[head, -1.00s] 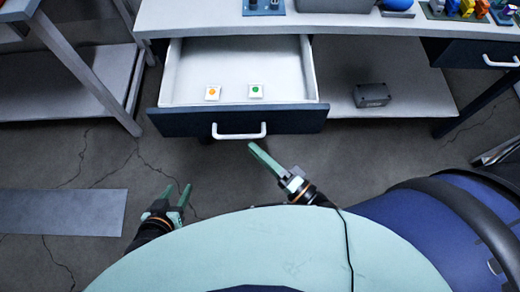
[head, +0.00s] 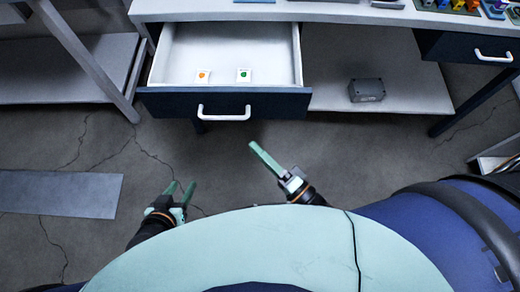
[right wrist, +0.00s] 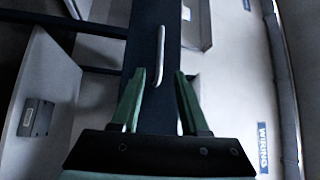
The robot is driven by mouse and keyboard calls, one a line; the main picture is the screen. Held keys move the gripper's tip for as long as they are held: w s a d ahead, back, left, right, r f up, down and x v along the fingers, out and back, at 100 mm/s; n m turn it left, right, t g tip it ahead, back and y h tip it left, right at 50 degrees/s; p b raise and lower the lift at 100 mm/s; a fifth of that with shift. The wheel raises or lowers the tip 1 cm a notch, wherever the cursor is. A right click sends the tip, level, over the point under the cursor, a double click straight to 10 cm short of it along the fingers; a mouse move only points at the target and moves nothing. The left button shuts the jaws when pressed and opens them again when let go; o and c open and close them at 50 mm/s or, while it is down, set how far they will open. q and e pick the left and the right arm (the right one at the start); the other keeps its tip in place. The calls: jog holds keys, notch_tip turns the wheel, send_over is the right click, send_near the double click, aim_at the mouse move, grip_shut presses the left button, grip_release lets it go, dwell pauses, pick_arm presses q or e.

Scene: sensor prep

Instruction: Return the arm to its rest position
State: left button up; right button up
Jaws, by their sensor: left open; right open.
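My left gripper (head: 180,190) is open and empty over the floor at the lower left of the head view. My right gripper (head: 257,152) points up and left, below the open drawer (head: 225,104) and apart from its white handle (head: 224,113). In the right wrist view the right gripper (right wrist: 160,78) has its two green fingers apart with nothing between them. The drawer's handle (right wrist: 160,55) shows beyond the fingertips there.
The open drawer holds a white tile with an orange mark (head: 203,76) and one with a green mark (head: 244,75). A dark grey box (head: 367,90) sits on the lower shelf (head: 325,85). A blue barrel-like thing (head: 410,235) stands at the right. Floor between drawer and grippers is clear.

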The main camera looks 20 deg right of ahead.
pick_arm(q)
jog(key=shift+w, duration=0.1)
dwell(0.3)
pick_arm(e)
jog(key=s+d+f+n+g+h, duration=0.2)
jog(key=d+f+n+g+h, duration=0.5)
jog(key=n, duration=0.6)
pick_arm(q)
jog(key=s+a+r+p, duration=0.1)
jog(key=a+r+p, duration=0.2)
jog(key=r+p, duration=0.7)
jog(key=p, duration=0.4)
jog(key=shift+s+a+r+n+y, duration=0.25)
jog(key=shift+s+r+n+y, duration=0.05)
jog(key=shift+s+n+y, duration=0.1)
pick_arm(e)
notch_tip(320, 180, up, 12)
jog(key=s+d, duration=0.1)
jog(key=d, duration=0.1)
jog(key=shift+s+f+g, duration=0.2)
jog(key=shift+f+g, duration=0.05)
jog(key=shift+g, duration=0.15)
pick_arm(q)
jog(key=shift+f, duration=0.1)
pick_arm(e)
jog(key=shift+d, duration=0.1)
